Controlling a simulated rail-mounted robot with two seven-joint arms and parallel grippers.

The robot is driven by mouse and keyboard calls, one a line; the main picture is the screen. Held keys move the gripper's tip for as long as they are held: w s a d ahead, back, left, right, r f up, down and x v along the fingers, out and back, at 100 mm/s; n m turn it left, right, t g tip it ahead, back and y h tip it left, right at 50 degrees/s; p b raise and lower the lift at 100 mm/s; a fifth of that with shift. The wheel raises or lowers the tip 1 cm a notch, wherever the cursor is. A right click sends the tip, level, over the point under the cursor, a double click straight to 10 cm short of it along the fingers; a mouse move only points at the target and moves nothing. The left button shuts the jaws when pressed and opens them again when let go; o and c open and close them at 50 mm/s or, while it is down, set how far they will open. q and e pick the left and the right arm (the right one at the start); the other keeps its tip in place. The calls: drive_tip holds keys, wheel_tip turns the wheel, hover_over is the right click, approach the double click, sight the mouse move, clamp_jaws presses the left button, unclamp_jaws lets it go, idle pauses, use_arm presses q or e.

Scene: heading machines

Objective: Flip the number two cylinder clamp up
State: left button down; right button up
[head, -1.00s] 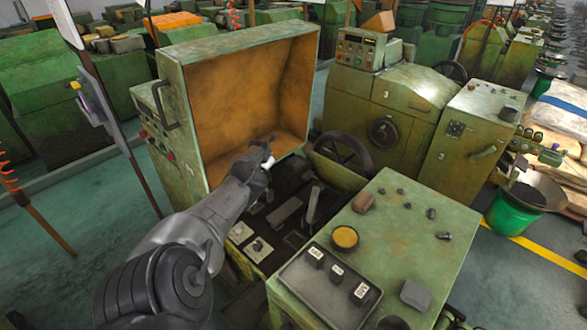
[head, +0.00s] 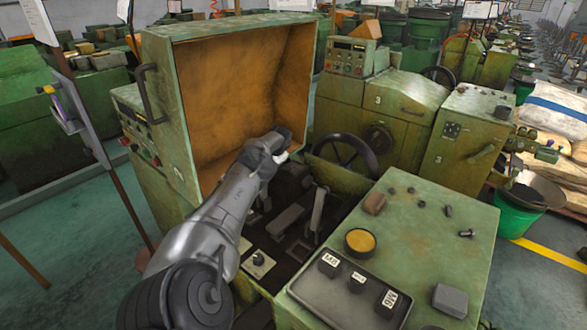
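My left arm reaches from the lower left into the open green machine, and its gripper (head: 279,146) is over the dark machine bed in front of the raised cover's orange inside. The gripper is small and dark here, so I cannot tell whether its fingers are open or shut, or whether they touch anything. Below it, the bed holds a grey block-like part (head: 286,220) and an upright grey lever-like part (head: 318,208). I cannot tell which part is the number two cylinder clamp; my gripper and forearm hide some of the bed. My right gripper is not in view.
The raised green cover (head: 310,75) stands behind and left of my gripper. A black handwheel (head: 343,160) is close on its right. A green tabletop (head: 420,215) at front right carries small parts, a yellow-topped round tin (head: 360,241) and a grey labelled tray (head: 325,292).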

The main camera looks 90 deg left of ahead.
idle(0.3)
use_arm(q)
drive_tip(key=c, duration=0.9)
unclamp_jaws()
drive_tip(key=shift+w, duration=0.1)
drive_tip(key=shift+o, duration=0.2)
drive_tip(key=shift+r, duration=0.1)
